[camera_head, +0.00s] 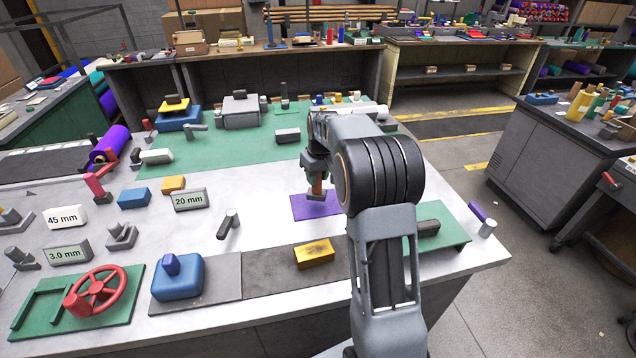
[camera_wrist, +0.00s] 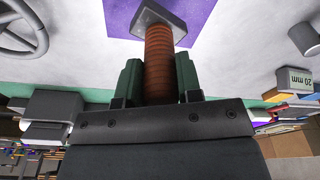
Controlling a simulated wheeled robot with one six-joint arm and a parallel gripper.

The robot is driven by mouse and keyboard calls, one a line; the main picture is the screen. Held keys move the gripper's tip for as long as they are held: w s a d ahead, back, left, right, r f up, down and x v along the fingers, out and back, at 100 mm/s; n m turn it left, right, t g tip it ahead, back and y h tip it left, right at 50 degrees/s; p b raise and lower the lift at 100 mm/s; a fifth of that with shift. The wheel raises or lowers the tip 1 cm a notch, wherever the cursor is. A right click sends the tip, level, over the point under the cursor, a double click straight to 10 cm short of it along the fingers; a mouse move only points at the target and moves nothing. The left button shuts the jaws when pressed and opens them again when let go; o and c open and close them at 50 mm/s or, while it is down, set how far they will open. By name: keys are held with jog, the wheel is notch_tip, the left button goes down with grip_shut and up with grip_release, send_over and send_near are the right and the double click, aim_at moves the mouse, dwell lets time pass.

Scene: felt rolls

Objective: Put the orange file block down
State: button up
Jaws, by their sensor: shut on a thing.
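My gripper (camera_head: 317,178) is shut on the orange file block (camera_head: 317,189), which shows in the wrist view as a ribbed orange-brown handle (camera_wrist: 159,62) with a grey block (camera_wrist: 150,22) at its end. The dark green fingers are on both sides of the handle. The block is over a flat purple felt sheet (camera_head: 304,209) on the white table; the sheet also shows in the wrist view (camera_wrist: 200,14). I cannot tell whether the grey block touches the sheet. My arm hides part of the table right of the sheet.
A yellow block (camera_head: 314,254) lies on a dark mat in front of the sheet. A grey-handled tool (camera_head: 228,224) lies to its left. A "20 mm" block (camera_head: 189,200) and a blue block (camera_head: 134,198) stand further left. White table is bare just left of the sheet.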

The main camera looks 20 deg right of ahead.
aim_at(318, 184)
jog(key=shift+w+d+f, duration=0.1)
jog(key=shift+w+f, duration=0.05)
jog(key=shift+f, duration=0.05)
jog(key=shift+w+f, duration=0.1)
jog(key=shift+f, duration=1.55)
jog(key=shift+f, duration=0.2)
jog(key=o, duration=0.9)
jog(key=shift+o, duration=0.2)
